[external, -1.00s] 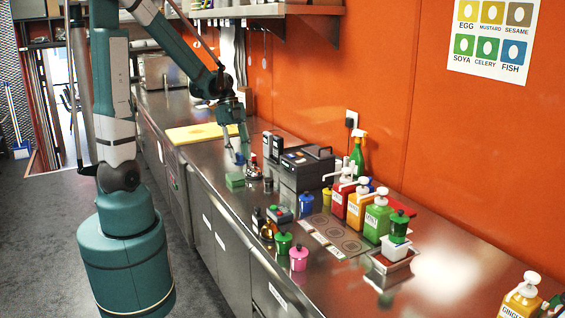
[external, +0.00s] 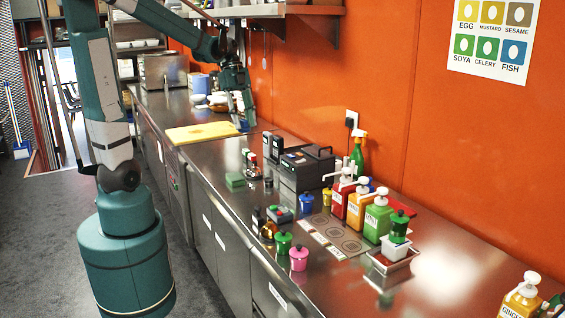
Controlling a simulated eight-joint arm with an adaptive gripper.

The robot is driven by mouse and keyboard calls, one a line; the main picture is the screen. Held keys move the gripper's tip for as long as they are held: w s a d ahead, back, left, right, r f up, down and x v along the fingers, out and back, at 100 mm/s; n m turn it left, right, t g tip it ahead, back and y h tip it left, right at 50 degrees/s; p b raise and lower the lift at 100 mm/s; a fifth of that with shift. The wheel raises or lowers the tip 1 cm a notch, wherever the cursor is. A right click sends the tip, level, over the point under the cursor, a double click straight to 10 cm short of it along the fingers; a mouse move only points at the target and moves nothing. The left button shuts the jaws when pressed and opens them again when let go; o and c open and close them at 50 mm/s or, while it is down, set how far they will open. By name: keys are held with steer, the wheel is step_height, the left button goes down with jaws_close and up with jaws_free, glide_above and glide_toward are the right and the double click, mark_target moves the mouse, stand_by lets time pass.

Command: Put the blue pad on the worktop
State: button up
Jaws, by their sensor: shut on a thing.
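The blue pad (external: 243,127) is small in the external view, at the tips of my gripper (external: 242,119). My gripper points down and is shut on the pad. They are by the right end of the yellow cutting board. I cannot tell whether the pad touches the surface below it. The steel worktop (external: 205,152) runs along the orange wall, with a bare stretch in front of the board. The fingers hide part of the pad.
The yellow cutting board (external: 200,133) lies beside the gripper. White bowls (external: 217,99) stand behind it. A green pad (external: 235,180), dark boxes (external: 277,147) and a black machine (external: 306,168) stand nearer. Pump bottles (external: 358,207) and small jars crowd the near worktop.

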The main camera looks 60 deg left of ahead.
steer(key=w+d+n, duration=0.1)
steer(key=w+d, duration=0.5)
steer(key=d, duration=0.4)
steer(key=w+d+n+t, duration=0.1)
steer(key=w+d+n, duration=0.1)
steer(key=w+d, duration=0.7)
steer(key=w+d+n, duration=0.1)
steer(key=w+d, duration=0.3)
steer(key=d, duration=0.8)
steer(key=d+n+t+y+p, duration=0.1)
steer(key=d+n, duration=0.1)
steer(key=d, duration=3)
steer(key=shift+d, duration=0.4)
steer(key=shift+n+t, duration=0.3)
steer(key=shift+n, duration=0.4)
steer(key=s+d, duration=0.2)
steer(key=d, duration=0.4)
steer(key=s+d, duration=0.2)
steer(key=d, duration=0.3)
steer(key=s+d, duration=0.3)
steer(key=d, duration=0.3)
steer(key=shift+d+f, duration=0.1)
steer(key=shift+d, duration=0.25)
steer(key=shift+c, duration=0.2)
step_height(320, 180, down, 18)
steer(key=shift+a, duration=0.2)
